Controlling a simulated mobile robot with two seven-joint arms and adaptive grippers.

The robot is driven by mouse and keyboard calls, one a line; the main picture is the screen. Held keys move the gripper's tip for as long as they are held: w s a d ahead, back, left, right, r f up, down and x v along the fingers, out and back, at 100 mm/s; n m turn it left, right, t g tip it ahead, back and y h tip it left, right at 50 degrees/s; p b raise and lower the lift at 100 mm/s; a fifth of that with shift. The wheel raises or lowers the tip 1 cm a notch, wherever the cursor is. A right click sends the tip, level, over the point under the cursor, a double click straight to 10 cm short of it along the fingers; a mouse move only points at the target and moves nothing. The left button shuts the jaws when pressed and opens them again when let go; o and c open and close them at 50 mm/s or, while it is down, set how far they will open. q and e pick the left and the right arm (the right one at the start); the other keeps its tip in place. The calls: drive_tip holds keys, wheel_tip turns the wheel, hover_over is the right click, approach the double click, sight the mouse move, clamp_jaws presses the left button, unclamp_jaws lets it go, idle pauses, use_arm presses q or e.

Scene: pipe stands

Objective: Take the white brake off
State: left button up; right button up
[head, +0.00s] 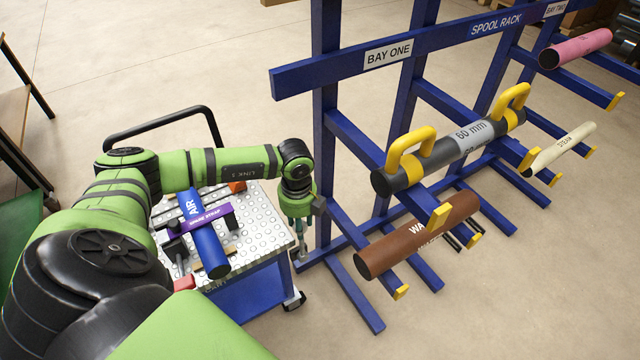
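My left gripper (302,252) points down just past the right edge of the trolley (262,257), between it and the rack. Its fingers are small and seen nearly edge-on, so I cannot tell if they are open or shut. Below and to the left of it, a caster (293,300) with a pale part shows at the trolley's near right corner. I cannot make out for sure whether that pale part is a white brake. The other casters are hidden by the trolley or my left arm. My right gripper is out of view.
A blue pipe (208,245) under a purple strap (205,218) lies on the trolley, with a black handle (165,122) behind. The blue spool rack (330,80) holds grey (455,152), brown (415,236), cream (560,150) and pink (576,48) pipes. Floor is clear at front right.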

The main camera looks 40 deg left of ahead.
use_arm(q)
drive_tip(key=shift+s+a+p, duration=0.25)
drive_tip(key=shift+s, duration=0.4)
drive_tip(key=shift+s+a+p, duration=0.2)
drive_tip(key=shift+s+a, duration=0.05)
drive_tip(key=shift+s, duration=0.35)
drive_tip(key=shift+s+a+f, duration=0.25)
drive_tip(key=shift+s, duration=0.3)
drive_tip(key=shift+s+a+f, duration=0.2)
drive_tip(key=shift+s, duration=0.35)
drive_tip(key=shift+s+a+f, duration=0.25)
drive_tip(key=shift+s, duration=0.3)
drive_tip(key=o, duration=0.7)
